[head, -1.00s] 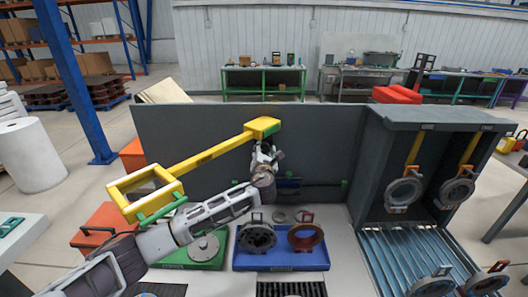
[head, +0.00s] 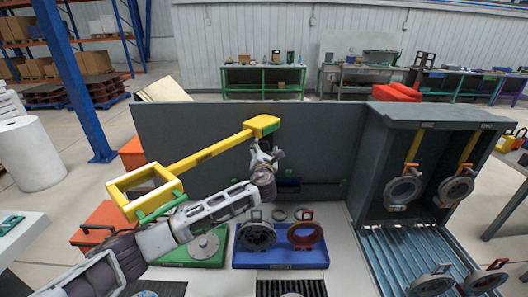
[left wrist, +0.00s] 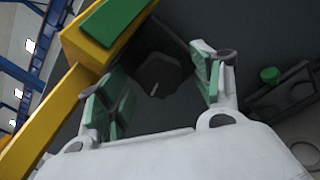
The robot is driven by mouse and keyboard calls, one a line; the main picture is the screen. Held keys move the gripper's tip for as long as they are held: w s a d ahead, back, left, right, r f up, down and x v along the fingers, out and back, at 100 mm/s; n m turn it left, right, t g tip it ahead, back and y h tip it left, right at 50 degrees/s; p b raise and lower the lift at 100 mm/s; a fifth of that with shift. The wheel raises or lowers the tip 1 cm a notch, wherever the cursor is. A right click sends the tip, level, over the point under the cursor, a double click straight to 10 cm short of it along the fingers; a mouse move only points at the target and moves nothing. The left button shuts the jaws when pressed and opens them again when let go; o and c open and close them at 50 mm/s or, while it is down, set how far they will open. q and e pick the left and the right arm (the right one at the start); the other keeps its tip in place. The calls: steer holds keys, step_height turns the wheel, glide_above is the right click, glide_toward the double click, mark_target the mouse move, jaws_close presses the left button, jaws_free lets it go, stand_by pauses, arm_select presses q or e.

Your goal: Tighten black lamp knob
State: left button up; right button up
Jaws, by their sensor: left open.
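The black lamp knob (left wrist: 158,75) is a dark, many-sided knob with a pale mark, under the end block of the yellow arm (left wrist: 40,115). In the left wrist view it lies between and beyond the green-padded fingers of my left gripper (left wrist: 160,88), which are spread apart and do not visibly touch it. In the head view my left gripper (head: 265,150) is raised just below the yellow end block (head: 262,125), against the dark panel. There the knob is hidden or too small to make out. My right gripper is not in view.
The dark grey panel (head: 200,130) stands behind the gripper. Below are a green tray (head: 215,258) with a metal disc and a blue tray (head: 280,258) with ring parts. A hook conveyor cabinet (head: 365,165) with hanging rings stands at the right.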

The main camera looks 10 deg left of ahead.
arm_select(q)
steer(key=shift+s, duration=0.15)
steer(key=s+d, duration=0.2)
steer(key=s, duration=0.9)
steer(key=shift+s+d, duration=0.2)
steer(key=shift+s, duration=0.05)
steer(key=shift+f, duration=0.1)
stand_by(0.5)
